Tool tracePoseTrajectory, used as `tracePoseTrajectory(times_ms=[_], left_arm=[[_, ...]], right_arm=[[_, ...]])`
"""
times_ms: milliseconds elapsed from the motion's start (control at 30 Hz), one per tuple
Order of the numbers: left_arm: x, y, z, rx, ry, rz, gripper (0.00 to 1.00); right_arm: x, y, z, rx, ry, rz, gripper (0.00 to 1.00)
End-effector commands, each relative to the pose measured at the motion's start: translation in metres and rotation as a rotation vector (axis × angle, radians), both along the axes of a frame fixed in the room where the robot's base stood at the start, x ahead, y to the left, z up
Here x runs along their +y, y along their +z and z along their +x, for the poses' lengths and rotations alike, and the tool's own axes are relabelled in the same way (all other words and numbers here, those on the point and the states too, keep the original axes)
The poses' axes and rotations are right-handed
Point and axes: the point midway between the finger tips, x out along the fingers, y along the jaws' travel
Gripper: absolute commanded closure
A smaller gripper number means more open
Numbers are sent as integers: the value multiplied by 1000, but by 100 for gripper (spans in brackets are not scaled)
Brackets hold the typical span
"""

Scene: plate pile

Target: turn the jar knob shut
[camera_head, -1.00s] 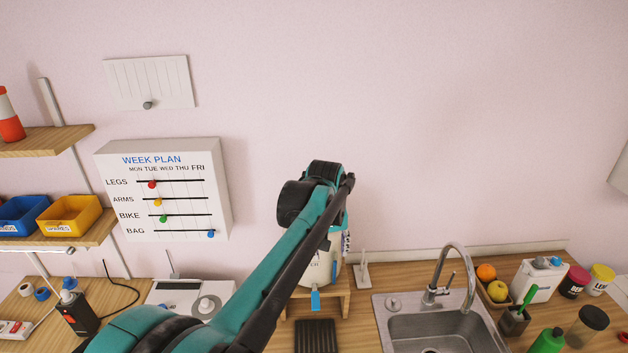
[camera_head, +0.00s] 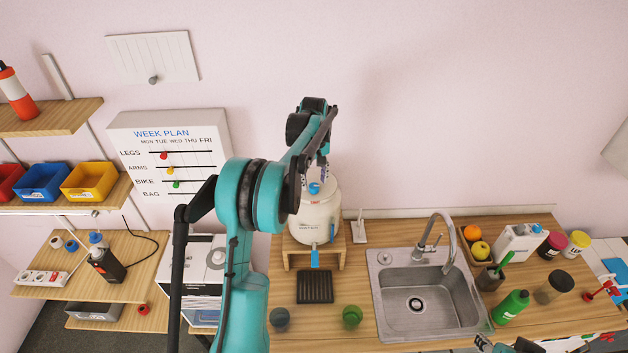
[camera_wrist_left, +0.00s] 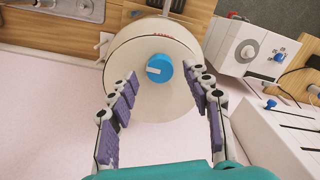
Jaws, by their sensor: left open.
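The jar (camera_head: 317,217) is a cream-coloured vessel on a small wooden stand (camera_head: 342,245) on the counter. Its blue round knob (camera_head: 314,188) sits on top; a blue tap lever (camera_head: 315,257) hangs at its front. In the left wrist view the knob (camera_wrist_left: 159,68) has a white bar across it, lying roughly level. My left gripper (camera_head: 316,172) is above the jar; in the wrist view its purple-padded fingers (camera_wrist_left: 165,90) are spread open on either side of the knob, apart from it.
A sink (camera_head: 420,290) with a curved tap is right of the jar. A dark ribbed mat (camera_head: 315,287) lies before the stand. A green bottle (camera_head: 511,307) and a fruit tray stand further right. A week plan board (camera_head: 172,160) hangs on the wall at left.

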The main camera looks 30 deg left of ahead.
Motion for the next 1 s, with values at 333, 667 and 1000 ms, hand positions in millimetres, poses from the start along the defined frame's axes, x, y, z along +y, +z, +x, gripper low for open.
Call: tracePoseTrajectory(times_ms=[333,667,1000], left_arm=[[0,-18,0,0,-1,0,50],[0,-18,0,0,-1,0,100],[0,-19,0,-1,-33,0,100]], right_arm=[[0,4,0,0,0,0,60],[0,4,0,0,0,0,60],[0,0,0,0,0,0,60]])
